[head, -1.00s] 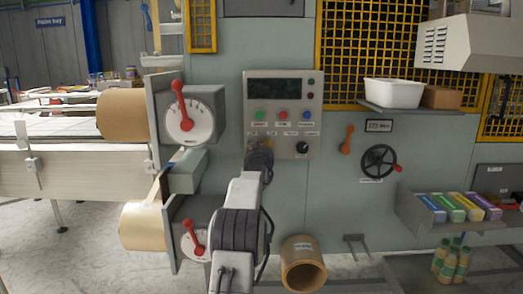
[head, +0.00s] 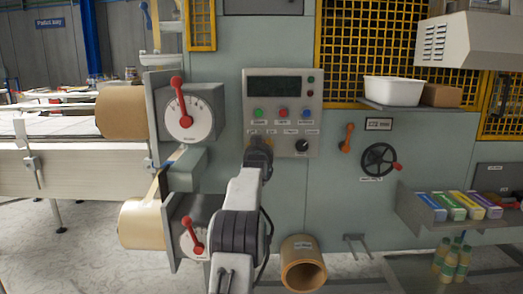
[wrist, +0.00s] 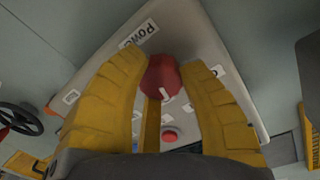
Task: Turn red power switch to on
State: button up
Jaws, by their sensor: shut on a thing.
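The red power switch (wrist: 161,76) is a red knob with a white mark, set on a grey panel beside a label that reads "Power" (wrist: 139,33). In the wrist view the two yellow fingers of my gripper (wrist: 163,64) are on either side of the knob and shut on it. In the head view my gripper (head: 258,150) is at the lower left of the control panel (head: 315,135) and hides the switch. Small white labels flank the knob, but I cannot read them or tell which setting the mark points to.
Green, red (head: 283,113) and blue buttons sit above the switch, with a black knob (head: 302,145) to the right. Red-levered dials (head: 185,125) stand at left. An orange lever (head: 347,138) and black handwheel (head: 378,160) are at right. A cardboard tube (head: 300,275) lies below.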

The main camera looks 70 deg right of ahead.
jog(key=m, duration=0.4)
jog(key=shift+w+m, duration=0.1)
jog(key=shift+m, duration=0.3)
dwell(0.4)
jog(key=o, duration=0.9)
jog(key=shift+w+f, duration=0.1)
jog(key=shift+w, duration=0.05)
jog(key=o, duration=0.3)
jog(key=shift+o, duration=0.2)
jog(key=shift+a, duration=0.1)
jog(key=v, duration=1.1)
jog(key=shift+a+r, duration=0.25)
jog(key=shift+a, duration=0.05)
